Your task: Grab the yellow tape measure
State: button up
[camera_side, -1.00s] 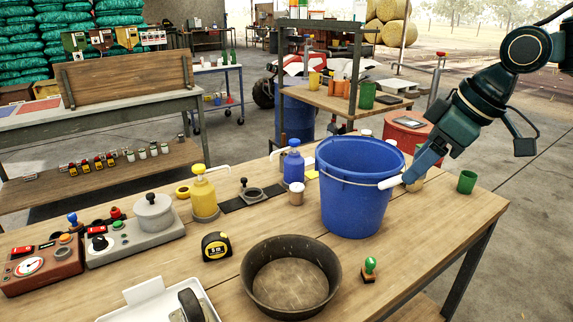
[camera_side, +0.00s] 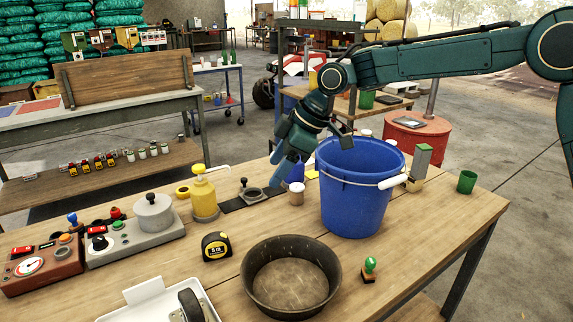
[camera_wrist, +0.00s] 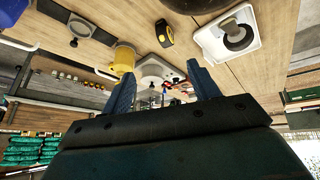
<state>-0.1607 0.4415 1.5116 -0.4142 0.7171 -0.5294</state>
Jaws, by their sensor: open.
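The yellow and black tape measure (camera_side: 216,246) sits on the wooden table, left of the dark round pan. It also shows in the wrist view (camera_wrist: 164,33), near the top middle, beyond my fingers. My gripper (camera_side: 283,172) is above the table by the left side of the blue bucket, well to the upper right of the tape measure. In the wrist view my two blue fingers (camera_wrist: 163,92) stand apart with nothing held between them. My gripper partly hides the blue pump bottle (camera_side: 294,170).
A blue bucket (camera_side: 350,215), a yellow pump bottle (camera_side: 204,195), a small jar (camera_side: 296,195), a dark pan (camera_side: 246,282) and a white tray (camera_side: 147,292) stand around the tape measure. Bare wood lies between the tape measure and the jar.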

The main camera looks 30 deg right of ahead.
aim_at(215, 237)
jog(key=w+a+f+n+g+y, duration=0.1)
jog(key=w+a+f+n, duration=0.2)
jog(key=w+a+f, duration=0.3)
jog(key=x, duration=0.4)
jog(key=shift+d+f, duration=0.3)
jog(key=shift+f, duration=0.05)
jog(key=shift+s+f, duration=0.1)
jog(key=x, duration=0.8)
jog(key=shift+a, duration=0.2)
jog(key=shift+f, duration=0.1)
jog(key=shift+x, duration=2.55)
jog(key=shift+s, duration=0.15)
jog(key=shift+c, duration=0.2)
grip_shut()
